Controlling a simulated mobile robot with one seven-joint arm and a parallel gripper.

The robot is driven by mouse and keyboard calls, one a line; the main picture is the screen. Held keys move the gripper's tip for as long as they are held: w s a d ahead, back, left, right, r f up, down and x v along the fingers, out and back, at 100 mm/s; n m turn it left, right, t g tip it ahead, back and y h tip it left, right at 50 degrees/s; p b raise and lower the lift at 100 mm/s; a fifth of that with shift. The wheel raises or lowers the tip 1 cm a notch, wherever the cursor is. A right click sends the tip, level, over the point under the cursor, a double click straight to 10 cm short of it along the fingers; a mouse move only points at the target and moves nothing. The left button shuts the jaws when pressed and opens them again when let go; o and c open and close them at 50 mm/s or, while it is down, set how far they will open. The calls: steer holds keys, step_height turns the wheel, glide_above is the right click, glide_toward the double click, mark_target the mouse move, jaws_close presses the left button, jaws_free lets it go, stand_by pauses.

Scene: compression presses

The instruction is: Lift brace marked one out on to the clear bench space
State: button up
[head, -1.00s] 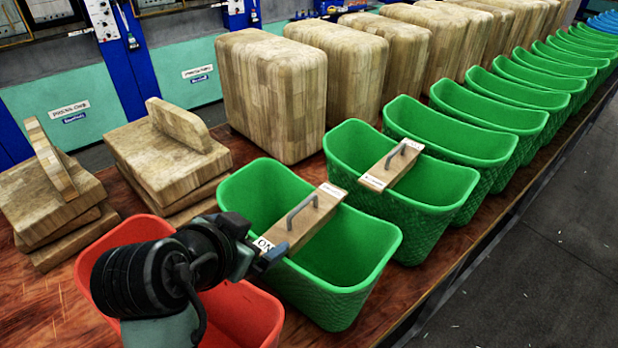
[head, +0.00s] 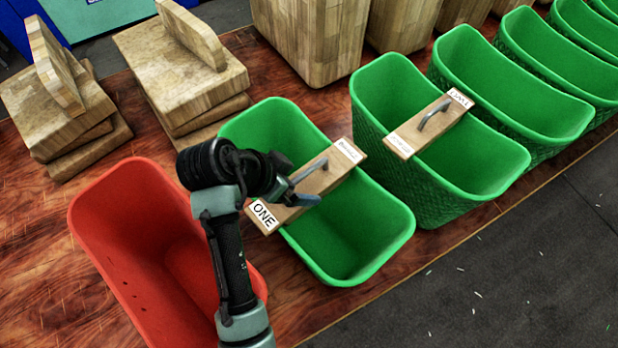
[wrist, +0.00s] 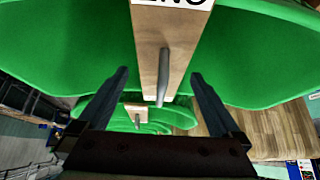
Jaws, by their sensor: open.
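The brace marked ONE (head: 325,178) is a wooden bar with a grey handle and a white label. It lies across the rim of the nearest green bin (head: 375,225). My gripper (head: 303,190) is over the brace, close to its handle. In the wrist view my gripper (wrist: 160,100) is open, with its fingers on either side of the brace's handle (wrist: 163,75). The brace's label shows upside down at the top of that view. I cannot tell whether the fingers touch the brace.
A red bin (head: 120,220) stands left of my arm. A second green bin (head: 400,100) carries another brace (head: 432,125), with more green bins behind. Wooden blocks with upright grips (head: 65,105) stand at the back left. Bare bench (head: 100,165) shows between them and the red bin.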

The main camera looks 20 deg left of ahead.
mark_target(307, 182)
steer(key=shift+p+x, duration=0.55)
steer(key=shift+x, duration=0.3)
steer(key=shift+w+p+x, duration=0.25)
steer(key=shift+p+x, duration=0.45)
steer(key=shift+x, duration=1.4)
steer(key=shift+a+r, duration=0.15)
jaws_close()
